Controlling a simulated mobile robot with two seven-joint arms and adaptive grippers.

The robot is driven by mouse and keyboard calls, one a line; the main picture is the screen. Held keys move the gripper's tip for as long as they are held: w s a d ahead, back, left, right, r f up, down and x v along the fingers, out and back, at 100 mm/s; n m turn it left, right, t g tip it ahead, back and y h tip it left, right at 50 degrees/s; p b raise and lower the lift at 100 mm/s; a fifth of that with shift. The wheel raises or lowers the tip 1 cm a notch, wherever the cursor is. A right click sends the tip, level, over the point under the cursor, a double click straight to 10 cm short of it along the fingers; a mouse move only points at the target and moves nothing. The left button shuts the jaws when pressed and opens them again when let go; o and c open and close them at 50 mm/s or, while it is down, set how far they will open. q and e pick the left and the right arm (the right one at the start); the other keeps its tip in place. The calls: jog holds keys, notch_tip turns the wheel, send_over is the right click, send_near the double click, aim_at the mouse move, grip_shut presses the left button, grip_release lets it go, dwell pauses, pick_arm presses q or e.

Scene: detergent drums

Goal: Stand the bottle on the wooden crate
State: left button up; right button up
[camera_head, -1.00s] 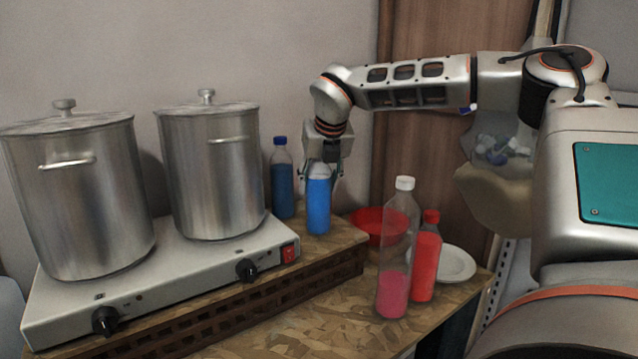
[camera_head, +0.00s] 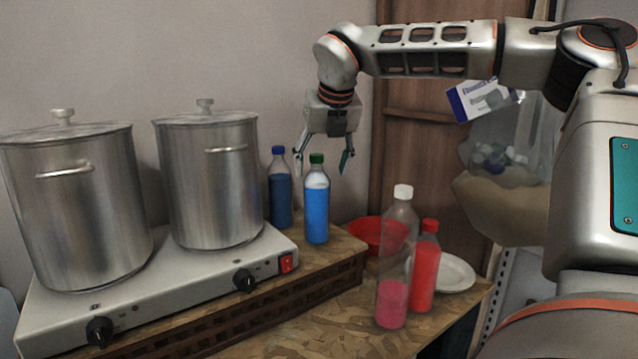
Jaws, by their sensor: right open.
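A bottle with bright blue liquid and a green cap (camera_head: 317,205) stands upright on the wooden crate (camera_head: 345,277), near its right end. A darker blue bottle with a blue cap (camera_head: 280,192) stands behind it to the left, beside the hot plate. My right gripper (camera_head: 322,165) is open above the green-capped bottle, its fingers spread wide to either side of the cap and holding nothing. My left gripper is not in view.
Two steel pots (camera_head: 75,210) (camera_head: 210,185) stand on a hot plate (camera_head: 170,290) at left. A clear bottle with pink liquid (camera_head: 393,303), a red bottle (camera_head: 424,270), a red bowl (camera_head: 372,232) and a white plate (camera_head: 456,273) are at right.

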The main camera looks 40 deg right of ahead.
jog(key=shift+v, duration=1.6)
jog(key=shift+f, duration=0.1)
